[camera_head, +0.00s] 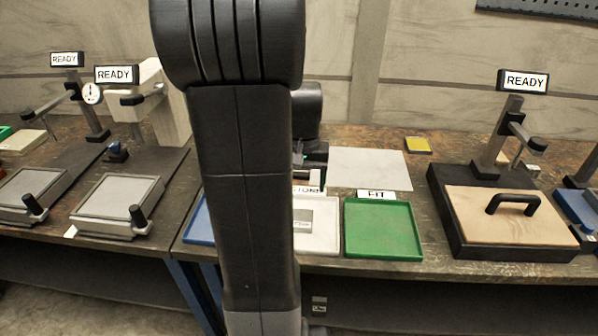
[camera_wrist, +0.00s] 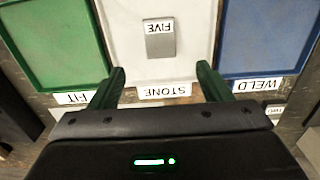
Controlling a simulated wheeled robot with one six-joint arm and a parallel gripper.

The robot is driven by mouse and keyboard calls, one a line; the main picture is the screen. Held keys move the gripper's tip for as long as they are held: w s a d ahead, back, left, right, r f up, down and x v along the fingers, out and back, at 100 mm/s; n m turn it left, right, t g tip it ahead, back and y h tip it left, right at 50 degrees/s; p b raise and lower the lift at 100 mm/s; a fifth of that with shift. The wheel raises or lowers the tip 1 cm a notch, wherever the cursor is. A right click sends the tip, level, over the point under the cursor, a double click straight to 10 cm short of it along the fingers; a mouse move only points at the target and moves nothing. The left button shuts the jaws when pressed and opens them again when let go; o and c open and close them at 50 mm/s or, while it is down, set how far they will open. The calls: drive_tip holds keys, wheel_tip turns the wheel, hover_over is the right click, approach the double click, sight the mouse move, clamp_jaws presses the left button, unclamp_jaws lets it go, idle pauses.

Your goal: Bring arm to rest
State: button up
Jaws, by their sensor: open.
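My arm rises black and upright through the middle of the head view. My gripper (camera_wrist: 161,70) is open, with its two green fingers apart and nothing between them. In the head view the gripper is mostly hidden behind my arm.
A green tray (camera_head: 383,229) labelled FIT stands right of the white tray. A blue tray (camera_wrist: 262,38) labelled WELD is on its other side. A wooden board with a black handle (camera_head: 513,203) and READY stands (camera_head: 525,81) flank the trays. A pale sheet (camera_head: 370,168) lies behind them.

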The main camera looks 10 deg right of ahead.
sight(303, 219)
wheel_tip(303, 219, down, 12)
drive_tip(key=shift+f+b, duration=0.25)
drive_tip(key=shift+b, duration=0.15)
drive_tip(key=shift+r, duration=2.1)
drive_tip(key=shift+f, duration=0.1)
